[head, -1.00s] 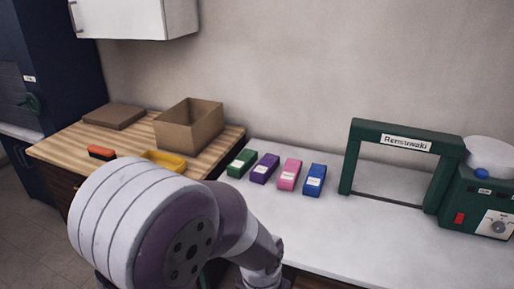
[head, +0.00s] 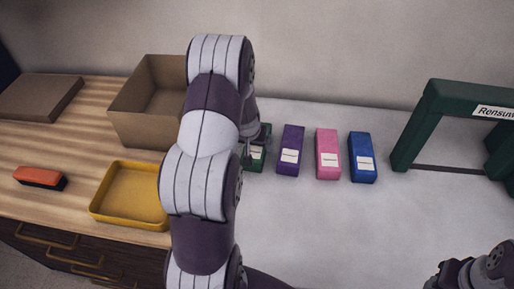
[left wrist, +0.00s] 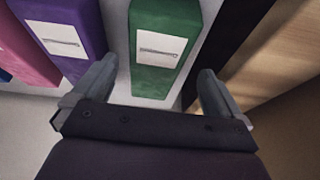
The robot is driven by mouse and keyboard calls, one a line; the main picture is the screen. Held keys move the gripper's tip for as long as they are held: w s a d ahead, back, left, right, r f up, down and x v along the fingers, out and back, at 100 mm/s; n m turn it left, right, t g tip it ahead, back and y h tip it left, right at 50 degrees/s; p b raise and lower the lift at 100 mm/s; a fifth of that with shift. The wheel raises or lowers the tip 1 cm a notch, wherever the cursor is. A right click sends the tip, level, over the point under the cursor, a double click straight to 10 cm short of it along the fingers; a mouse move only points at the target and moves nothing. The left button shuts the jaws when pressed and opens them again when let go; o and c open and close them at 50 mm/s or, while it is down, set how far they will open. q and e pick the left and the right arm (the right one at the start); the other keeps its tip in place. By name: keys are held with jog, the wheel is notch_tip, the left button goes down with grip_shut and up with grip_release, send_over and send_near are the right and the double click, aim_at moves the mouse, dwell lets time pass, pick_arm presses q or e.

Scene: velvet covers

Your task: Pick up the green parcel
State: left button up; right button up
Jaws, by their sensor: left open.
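The green parcel (head: 259,157) lies on the white worktop at the left end of a row of parcels. My left arm partly hides it in the head view. In the left wrist view the green parcel (left wrist: 155,79) has a white label and shows whole near end between the fingertips. My left gripper (left wrist: 154,88) is open, with one finger on each side of the parcel's near end in the picture. I cannot tell whether the fingers touch it. In the head view my left gripper (head: 247,147) is mostly hidden by the arm.
Purple (head: 291,140), pink (head: 327,146) and blue (head: 361,149) parcels stand right of the green one. A cardboard box (head: 140,128), yellow tray (head: 126,216) and orange-black block (head: 40,178) are on the wooden counter. A green frame (head: 425,120) stands right. The front worktop is clear.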

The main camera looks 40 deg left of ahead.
aim_at(255, 147)
pick_arm(q)
jog(key=shift+w+f, duration=0.15)
jog(key=shift+f, duration=0.35)
jog(key=b+x, duration=0.1)
jog(key=x, duration=0.4)
jog(key=shift+w+r, duration=0.1)
jog(key=shift+w, duration=0.1)
jog(key=shift+d+r, duration=0.1)
jog(key=shift+r, duration=0.05)
jog(key=c, duration=1.2)
